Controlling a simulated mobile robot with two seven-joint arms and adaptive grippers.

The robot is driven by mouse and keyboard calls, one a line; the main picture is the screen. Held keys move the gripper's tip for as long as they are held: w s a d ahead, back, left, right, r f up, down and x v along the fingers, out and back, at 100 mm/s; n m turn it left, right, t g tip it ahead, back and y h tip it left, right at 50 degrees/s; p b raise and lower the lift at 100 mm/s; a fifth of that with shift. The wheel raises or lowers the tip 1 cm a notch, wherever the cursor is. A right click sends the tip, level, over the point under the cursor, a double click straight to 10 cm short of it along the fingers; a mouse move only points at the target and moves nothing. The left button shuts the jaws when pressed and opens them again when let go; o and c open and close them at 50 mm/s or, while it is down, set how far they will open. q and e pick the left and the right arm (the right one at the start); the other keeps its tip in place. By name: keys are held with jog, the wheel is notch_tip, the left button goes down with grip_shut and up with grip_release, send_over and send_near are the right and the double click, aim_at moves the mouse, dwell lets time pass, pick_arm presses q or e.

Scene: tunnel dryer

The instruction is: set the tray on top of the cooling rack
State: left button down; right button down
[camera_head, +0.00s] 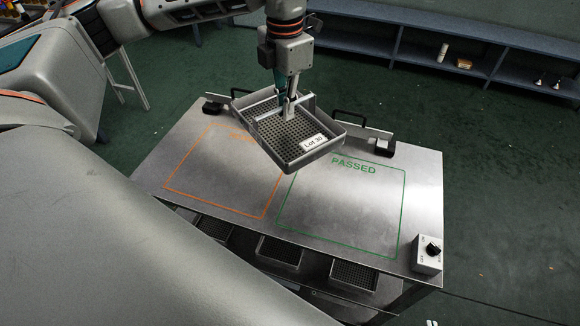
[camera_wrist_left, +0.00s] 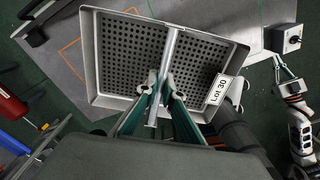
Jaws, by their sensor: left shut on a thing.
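The tray (camera_head: 270,122), a square perforated metal tray labelled "Lot 30", hangs tilted above the back middle of the steel-topped rack (camera_head: 215,205). In the left wrist view the tray (camera_wrist_left: 130,55) has a bar across its middle. My left gripper (camera_head: 288,105) is shut on that bar, and its fingertips also show in the left wrist view (camera_wrist_left: 160,90). The rack top has an orange outline and a green "PASSED" outline (camera_head: 355,168). The tray hides part of both outlines. My right gripper (camera_wrist_left: 281,66) shows small at the right of the left wrist view; its jaw opening is unclear.
A control box (camera_head: 428,254) with a black knob stands at the rack's front right corner. Black handles (camera_head: 348,116) line the back edge. Several dark trays (camera_head: 280,250) sit under the top. Both outlined areas look empty where visible. A blue shelf (camera_head: 450,60) stands behind.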

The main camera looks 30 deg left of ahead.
pick_arm(q)
jog(key=shift+w+a+r+n, duration=0.1)
jog(key=shift+a+r+n, duration=0.15)
jog(key=shift+n, duration=0.75)
jog(key=shift+f+n, duration=0.15)
jog(key=shift+n, duration=0.15)
send_over(285, 178)
notch_tip(285, 178, down, 20)
jog(key=shift+w+r, duration=0.15)
jog(key=c, duration=2.5)
grip_release()
jog(key=o, duration=0.3)
